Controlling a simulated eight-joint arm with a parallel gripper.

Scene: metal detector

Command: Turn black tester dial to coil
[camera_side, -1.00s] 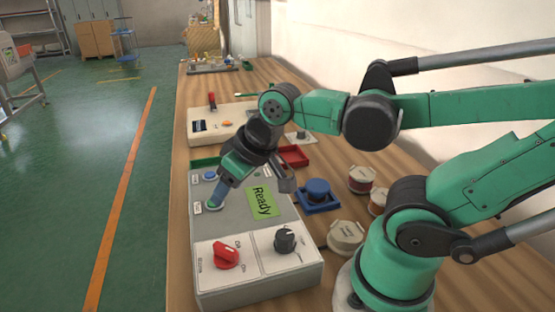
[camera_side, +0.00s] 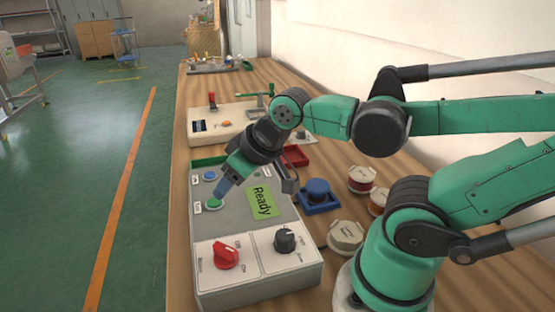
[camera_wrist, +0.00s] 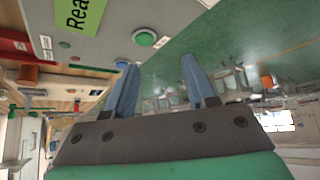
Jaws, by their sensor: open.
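The black tester dial (camera_side: 284,240) sits on the front right of the grey tester box (camera_side: 250,290) in the side view. A red dial (camera_side: 226,255) is to its left. A green "Ready" screen (camera_side: 262,202) lies behind the dials; it also shows in the wrist view (camera_wrist: 82,12). My gripper (camera_side: 217,198) is above the box's left rear, just over the green button (camera_side: 212,205), away from the black dial. In the wrist view its two blue fingers (camera_wrist: 160,72) are apart with nothing between them, and the green button (camera_wrist: 144,37) is beyond them. The black dial is not in the wrist view.
A blue block with a round knob (camera_side: 318,190), a red tray (camera_side: 295,156) and several round coils (camera_side: 346,236) stand right of the box. A white device (camera_side: 225,122) is behind it. Space above the dials is clear.

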